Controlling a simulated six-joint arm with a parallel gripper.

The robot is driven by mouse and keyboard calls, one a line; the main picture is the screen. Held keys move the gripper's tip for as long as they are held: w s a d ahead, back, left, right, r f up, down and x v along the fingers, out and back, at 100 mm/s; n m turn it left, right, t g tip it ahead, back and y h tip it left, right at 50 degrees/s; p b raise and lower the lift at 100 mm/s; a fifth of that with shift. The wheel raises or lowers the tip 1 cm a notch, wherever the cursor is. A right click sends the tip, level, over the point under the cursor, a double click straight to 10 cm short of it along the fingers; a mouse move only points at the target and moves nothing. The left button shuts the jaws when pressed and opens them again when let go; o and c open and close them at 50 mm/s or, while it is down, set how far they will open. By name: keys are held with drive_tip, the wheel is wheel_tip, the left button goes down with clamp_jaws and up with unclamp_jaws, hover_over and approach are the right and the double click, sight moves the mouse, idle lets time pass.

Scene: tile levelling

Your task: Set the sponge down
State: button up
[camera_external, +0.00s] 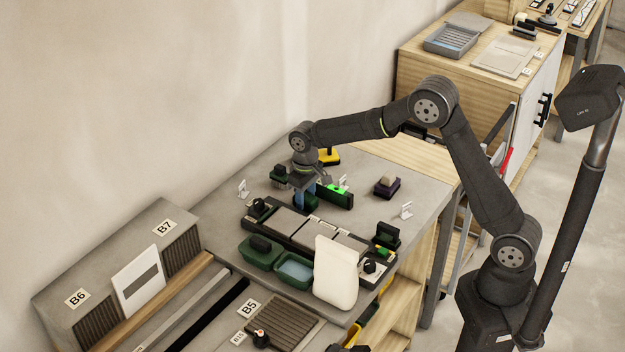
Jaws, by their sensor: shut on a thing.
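My gripper (305,196) points down over the back of the grey worktable, behind the row of grey tiles (314,232). It is shut on the sponge, which is small and mostly hidden by the jaws at this distance. I cannot tell whether the sponge touches the surface below. A dark green block with a bright green light (338,193) stands close to the right of the jaws.
Two green trays (262,262), one with blue inside, sit in front of the tiles. A pale upright board (336,275) stands beside them. A dark block with a beige top (387,186) and a yellow tool (329,157) stand near the gripper.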

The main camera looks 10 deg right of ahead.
sight(306, 196)
drive_tip(key=o, duration=0.7)
drive_tip(key=shift+f, duration=0.1)
wheel_tip(306, 196, up, 12)
drive_tip(key=shift+r, duration=0.15)
wheel_tip(306, 196, down, 12)
drive_tip(key=shift+f, duration=0.15)
wheel_tip(306, 196, up, 2)
drive_tip(key=shift+r, duration=1.05)
